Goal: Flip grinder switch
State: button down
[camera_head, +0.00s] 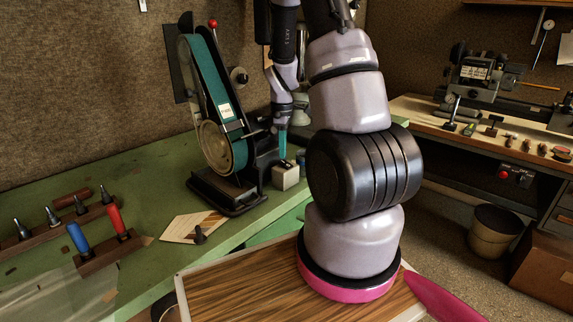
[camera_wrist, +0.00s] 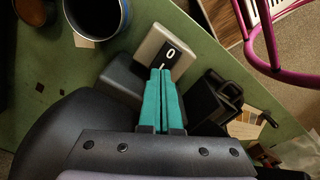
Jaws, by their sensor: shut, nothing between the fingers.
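The belt grinder (camera_head: 215,110), with its green belt, stands on the green bench in the head view. A small grey switch box (camera_head: 286,177) sits at its right side. In the wrist view the switch box (camera_wrist: 150,45) carries a black rocker switch (camera_wrist: 172,55) marked 0 and I. My gripper (camera_head: 282,155) points down just above the box. In the wrist view its teal fingers (camera_wrist: 162,74) are together and empty, with their tips over the lower edge of the rocker, partly hiding the I end. I cannot tell whether they touch it.
The green bench (camera_head: 150,262) is partly clear in front of the grinder. A tool rack with red and blue handles (camera_head: 105,252) stands at left. In the wrist view a dark blue-rimmed cup (camera_wrist: 97,14) and a black part (camera_wrist: 213,100) lie either side of the box.

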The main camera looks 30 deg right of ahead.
aim_at(283, 162)
jog(key=shift+f, duration=0.95)
dwell(0.6)
jog(key=shift+r, duration=3.5)
